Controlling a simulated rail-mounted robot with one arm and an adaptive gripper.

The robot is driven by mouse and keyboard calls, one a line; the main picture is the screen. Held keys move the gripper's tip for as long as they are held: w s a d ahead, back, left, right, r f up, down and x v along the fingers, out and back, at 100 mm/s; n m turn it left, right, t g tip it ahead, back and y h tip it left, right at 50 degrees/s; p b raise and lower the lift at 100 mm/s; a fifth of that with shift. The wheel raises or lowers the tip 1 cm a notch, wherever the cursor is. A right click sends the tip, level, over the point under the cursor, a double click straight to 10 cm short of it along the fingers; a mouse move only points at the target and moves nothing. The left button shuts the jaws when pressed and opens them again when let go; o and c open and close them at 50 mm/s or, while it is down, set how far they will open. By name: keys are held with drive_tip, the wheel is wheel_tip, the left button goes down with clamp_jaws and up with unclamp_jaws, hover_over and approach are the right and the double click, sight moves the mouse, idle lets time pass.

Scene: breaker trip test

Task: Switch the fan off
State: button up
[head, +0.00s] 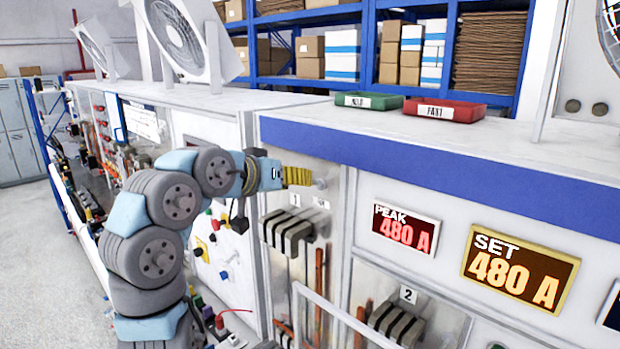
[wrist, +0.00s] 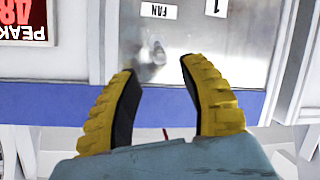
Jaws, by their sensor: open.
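My gripper (head: 300,176) reaches the metal panel above the breaker marked 1. In the wrist view my gripper (wrist: 157,68) is open, with two yellow ribbed fingers apart. A small metal toggle switch (wrist: 157,52) sits on the panel between and just beyond the fingertips, blurred; touching cannot be told. A FAN label (wrist: 158,10) is beside it, upside down in this view. In the head view a small grey part (head: 320,183) shows at the fingertips, probably this switch. A white fan (head: 182,38) stands on the cabinet top; whether it spins cannot be told.
The PEAK display (head: 404,231) and SET display (head: 520,268) both read 480 A. Breaker handles (head: 288,230) sit below my gripper. A green tray (head: 369,101) and a red tray (head: 444,111) lie on the cabinet top. A blue edge (head: 450,170) runs above the panel.

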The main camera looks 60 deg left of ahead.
sight(314, 183)
drive_tip(key=shift+p+x, duration=0.65)
drive_tip(key=shift+x, duration=2.5)
drive_tip(key=shift+s, duration=0.1)
clamp_jaws()
